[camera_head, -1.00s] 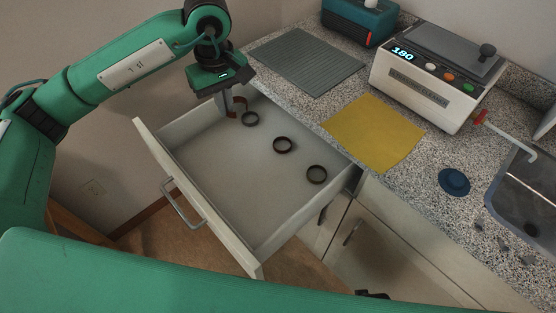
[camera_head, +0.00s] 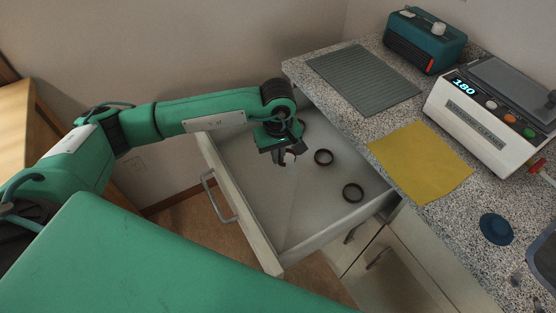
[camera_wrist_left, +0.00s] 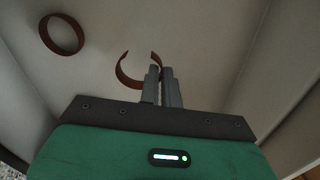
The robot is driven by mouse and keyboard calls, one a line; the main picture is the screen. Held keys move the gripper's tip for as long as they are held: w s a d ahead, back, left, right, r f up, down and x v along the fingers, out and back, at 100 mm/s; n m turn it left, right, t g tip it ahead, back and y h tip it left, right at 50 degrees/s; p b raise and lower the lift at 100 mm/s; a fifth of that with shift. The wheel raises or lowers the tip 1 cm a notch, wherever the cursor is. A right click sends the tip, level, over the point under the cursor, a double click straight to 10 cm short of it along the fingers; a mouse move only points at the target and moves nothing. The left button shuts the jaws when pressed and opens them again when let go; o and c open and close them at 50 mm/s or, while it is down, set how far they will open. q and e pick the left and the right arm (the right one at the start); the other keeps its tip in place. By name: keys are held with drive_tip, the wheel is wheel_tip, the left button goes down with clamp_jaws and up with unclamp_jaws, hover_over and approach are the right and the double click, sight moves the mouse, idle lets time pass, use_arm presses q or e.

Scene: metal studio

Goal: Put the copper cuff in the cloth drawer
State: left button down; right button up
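The copper cuff (camera_wrist_left: 130,72), a reddish open C-shaped band, is at my left gripper's fingertips. A small part of the cuff (camera_head: 292,157) shows under the gripper in the head view. My left gripper (camera_head: 283,155) is inside the outline of the open drawer (camera_head: 246,220). In the wrist view its fingers (camera_wrist_left: 160,84) are close together, with the cuff's right end between them. I cannot tell whether the cuff touches the drawer floor. My right gripper is not in view.
Two dark rings (camera_head: 323,157) (camera_head: 353,192) lie in the drawer, right of my gripper. One reddish ring (camera_wrist_left: 62,34) shows in the wrist view. The drawer's front left is bare. The counter holds a grey mat (camera_head: 362,78), yellow cloth (camera_head: 420,162), blue disc (camera_head: 496,228) and white device (camera_head: 480,125).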

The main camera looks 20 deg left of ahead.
use_arm(q)
wheel_tip(320, 180, down, 3)
drive_tip(key=shift+r, duration=0.1)
drive_tip(key=shift+f, duration=0.2)
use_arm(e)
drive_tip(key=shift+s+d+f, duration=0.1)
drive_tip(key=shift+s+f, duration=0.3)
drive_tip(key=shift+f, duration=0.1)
